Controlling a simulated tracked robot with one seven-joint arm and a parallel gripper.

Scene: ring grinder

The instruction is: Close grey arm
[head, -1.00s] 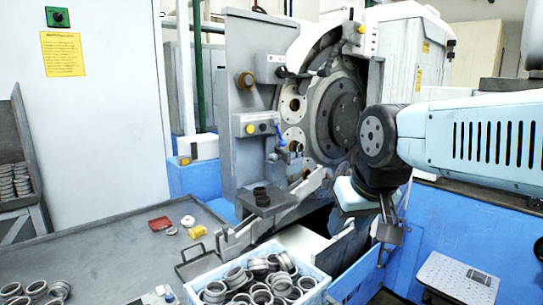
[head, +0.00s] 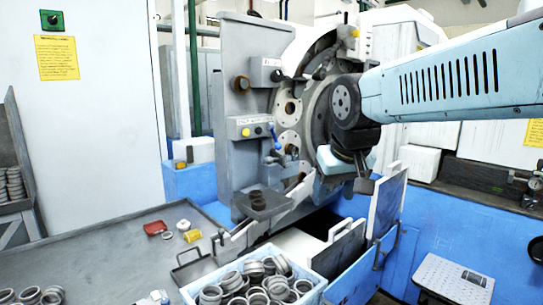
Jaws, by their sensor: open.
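The ring grinder (head: 240,60) stands in the middle of the head view, with a tall grey housing and a large dark disc behind it. A grey arm-like bar (head: 290,198) slants up to the right from the table toward the disc, below a small plate bearing dark rings (head: 258,200). I cannot tell for sure that this bar is the grey arm. My gripper (head: 364,180) is right of the bar's upper end, in front of the disc's lower right side. It is open and seems empty. My arm hides the disc's right part, and the fingers are partly hidden.
A blue-white crate of grey rings (head: 192,284) stands at the front. Upright white panels (head: 386,208) stand below my gripper. A speckled plate (head: 452,280) is at lower right.

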